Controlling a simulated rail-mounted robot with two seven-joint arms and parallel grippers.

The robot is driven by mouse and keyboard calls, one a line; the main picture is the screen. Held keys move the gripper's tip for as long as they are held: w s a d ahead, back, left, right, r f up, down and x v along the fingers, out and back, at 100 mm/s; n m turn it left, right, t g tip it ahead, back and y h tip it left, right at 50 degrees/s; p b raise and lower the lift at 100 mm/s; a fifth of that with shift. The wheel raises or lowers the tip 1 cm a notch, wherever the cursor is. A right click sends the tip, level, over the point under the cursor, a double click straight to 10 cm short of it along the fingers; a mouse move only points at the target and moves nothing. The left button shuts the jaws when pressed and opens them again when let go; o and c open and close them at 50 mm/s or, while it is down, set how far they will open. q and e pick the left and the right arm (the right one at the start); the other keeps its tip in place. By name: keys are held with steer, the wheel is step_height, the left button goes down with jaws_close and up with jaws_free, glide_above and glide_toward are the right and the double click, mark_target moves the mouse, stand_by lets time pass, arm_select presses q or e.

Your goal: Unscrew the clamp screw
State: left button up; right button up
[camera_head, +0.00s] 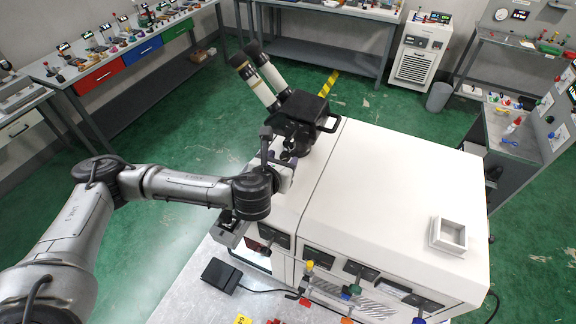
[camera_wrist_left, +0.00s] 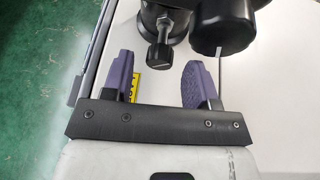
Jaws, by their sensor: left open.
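My left gripper (camera_wrist_left: 161,82) is open. Its two purple fingers stand apart on either side of the screw's line, with the head a little beyond and between the tips; no contact shows. In the head view my left gripper (camera_head: 286,170) is at the base of the black microscope head (camera_head: 302,107), over the white machine (camera_head: 385,195). The screw is too small to make out surely there. My right gripper is out of view.
A large black knob (camera_wrist_left: 222,36) on a thin rod is close beside the right finger. Two white eyepiece tubes (camera_head: 258,85) rise from the microscope. A white square tray (camera_head: 434,236) sits on the machine's top, which is otherwise mostly clear. A black pedal (camera_head: 221,275) lies in front.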

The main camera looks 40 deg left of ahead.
arm_select(q)
steer(key=shift+w+a+f, duration=0.2)
steer(key=shift+w, duration=0.4)
steer(key=shift+c, duration=0.4)
steer(key=c, duration=0.8)
steer(key=shift+r+n+p, duration=0.15)
steer(key=shift+n+p, duration=0.25)
steer(key=shift+p, duration=0.05)
steer(key=shift+c, duration=0.2)
steer(key=shift+a+n+h+p, duration=0.1)
steer(key=shift+n+h+p, duration=0.35)
steer(key=shift+n+h, duration=0.3)
steer(key=o, duration=0.7)
steer(key=shift+o, duration=1.1)
